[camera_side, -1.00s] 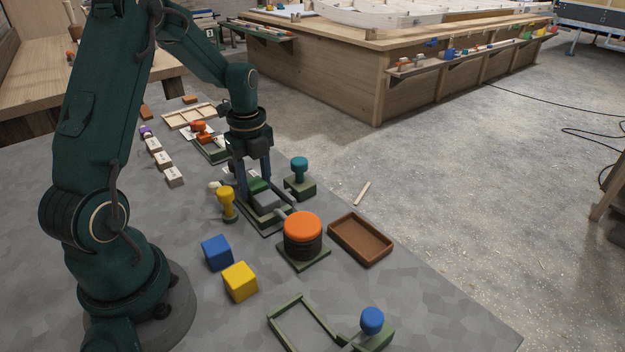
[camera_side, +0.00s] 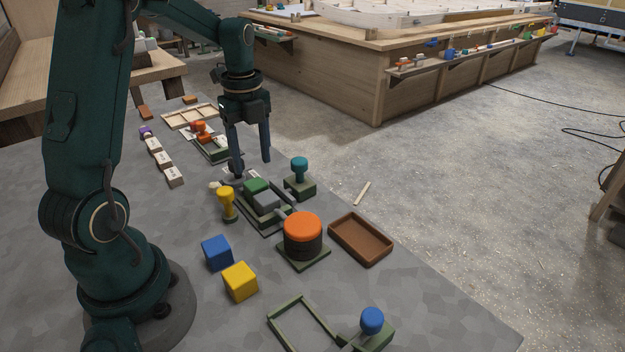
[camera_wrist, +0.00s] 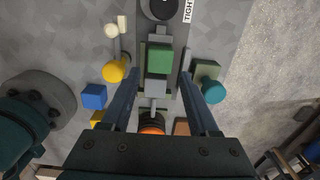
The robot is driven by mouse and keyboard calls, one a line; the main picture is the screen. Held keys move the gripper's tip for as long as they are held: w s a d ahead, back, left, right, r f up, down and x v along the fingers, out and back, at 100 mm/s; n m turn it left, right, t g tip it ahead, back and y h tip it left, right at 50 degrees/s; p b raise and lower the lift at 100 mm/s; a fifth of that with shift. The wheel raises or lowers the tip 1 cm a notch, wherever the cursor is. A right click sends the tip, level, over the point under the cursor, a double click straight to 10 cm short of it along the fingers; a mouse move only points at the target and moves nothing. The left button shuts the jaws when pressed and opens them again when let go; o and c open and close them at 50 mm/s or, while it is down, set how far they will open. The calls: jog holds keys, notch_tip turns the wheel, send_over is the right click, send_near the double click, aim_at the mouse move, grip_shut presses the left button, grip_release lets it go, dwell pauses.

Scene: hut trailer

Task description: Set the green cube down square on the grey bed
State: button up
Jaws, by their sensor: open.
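The green cube (camera_side: 256,186) sits in the small green-framed fixture near the middle of the bench, behind a light grey block-shaped part (camera_side: 267,202). In the wrist view the cube (camera_wrist: 159,60) looks square to the fixture, with the grey part (camera_wrist: 156,88) just below it. Whether the cube rests wholly on the grey bed is hidden under it. My gripper (camera_side: 252,165) is open and empty above the fixture, clear of the cube. In the wrist view its two fingers (camera_wrist: 160,78) stand wide to either side.
A yellow knob (camera_side: 226,203) and a teal knob (camera_side: 300,172) flank the fixture. An orange-topped button (camera_side: 303,230), a brown tray (camera_side: 361,239), a blue cube (camera_side: 217,252) and a yellow cube (camera_side: 240,281) stand nearer.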

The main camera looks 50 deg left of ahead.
aim_at(255, 183)
jog(key=s+d+r+n+t, duration=0.2)
jog(key=s+d+r+n, duration=0.2)
jog(key=d+r+n, duration=0.5)
jog(key=s+d+f+n+t, duration=0.1)
jog(key=s+d+n+t, duration=0.2)
jog(key=s+d+n, duration=0.3)
jog(key=d+n, duration=0.1)
jog(key=n, duration=0.2)
jog(key=shift+s+d+f+t, duration=0.3)
jog(key=shift+d+f, duration=0.05)
jog(key=shift+f, duration=0.05)
dwell(0.6)
